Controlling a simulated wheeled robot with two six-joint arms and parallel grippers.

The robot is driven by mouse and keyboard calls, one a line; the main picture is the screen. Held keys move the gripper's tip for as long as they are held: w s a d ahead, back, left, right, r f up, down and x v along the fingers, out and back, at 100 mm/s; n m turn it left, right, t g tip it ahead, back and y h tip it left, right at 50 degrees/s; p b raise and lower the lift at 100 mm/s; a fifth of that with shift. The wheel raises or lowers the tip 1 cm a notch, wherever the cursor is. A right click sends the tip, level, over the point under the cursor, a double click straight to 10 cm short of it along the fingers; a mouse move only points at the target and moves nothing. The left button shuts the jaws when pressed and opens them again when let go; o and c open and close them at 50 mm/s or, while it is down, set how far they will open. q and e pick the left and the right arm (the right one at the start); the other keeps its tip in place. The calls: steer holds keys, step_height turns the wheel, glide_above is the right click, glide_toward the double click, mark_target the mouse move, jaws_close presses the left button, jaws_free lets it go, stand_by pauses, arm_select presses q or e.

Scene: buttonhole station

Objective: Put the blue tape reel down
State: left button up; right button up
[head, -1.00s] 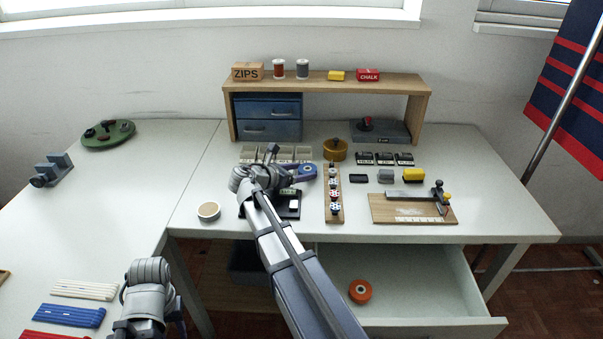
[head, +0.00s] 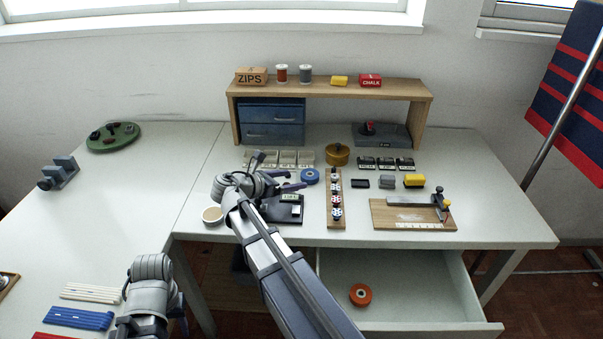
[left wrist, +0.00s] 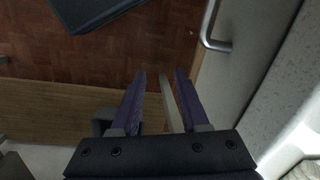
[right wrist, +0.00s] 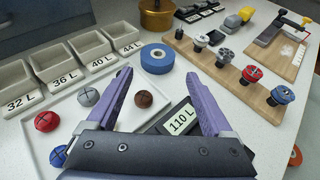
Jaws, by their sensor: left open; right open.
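A black display (right wrist: 182,119) and loose buttons (right wrist: 88,96) lie under my right gripper. A wooden button strip (head: 335,212) lies right of the reel, and a brass tin (head: 337,154) behind. The open drawer (head: 400,290) holds an orange reel (head: 360,295).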

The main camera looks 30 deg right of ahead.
steer(key=p+v, duration=0.1)
steer(key=v, duration=0.4)
steer(key=shift+w+a+r+p, duration=0.1)
steer(key=shift+a+r+p, duration=0.15)
steer(key=shift+a+p, duration=0.1)
